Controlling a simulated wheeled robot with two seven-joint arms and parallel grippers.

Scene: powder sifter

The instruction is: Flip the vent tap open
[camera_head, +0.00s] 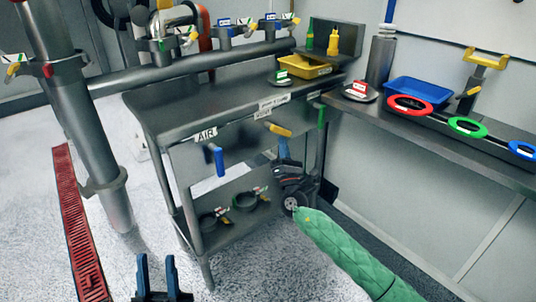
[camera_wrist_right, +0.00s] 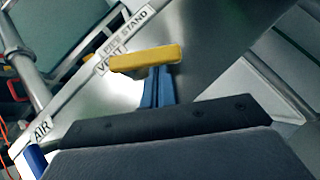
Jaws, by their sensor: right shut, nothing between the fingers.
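The vent tap's yellow lever (camera_head: 280,130) sticks out from the stand's front panel, below the VENT label (camera_head: 263,114). In the right wrist view the yellow lever (camera_wrist_right: 145,58) lies nearly level, with the VENT label (camera_wrist_right: 110,62) just behind its left end. My right gripper (camera_head: 284,147) is just under the lever, its blue fingers (camera_wrist_right: 158,85) together and empty. Their tips are at the lever's underside; I cannot tell whether they touch. My left gripper (camera_head: 158,268) is open and empty at the bottom of the head view, far from the tap.
A blue lever (camera_head: 214,160) hangs down near the AIR label (camera_head: 206,134), left of the vent tap. A yellow tray (camera_head: 304,68) stands on the stand's top. A side bench at right holds a blue bin (camera_head: 418,92) and coloured rings.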

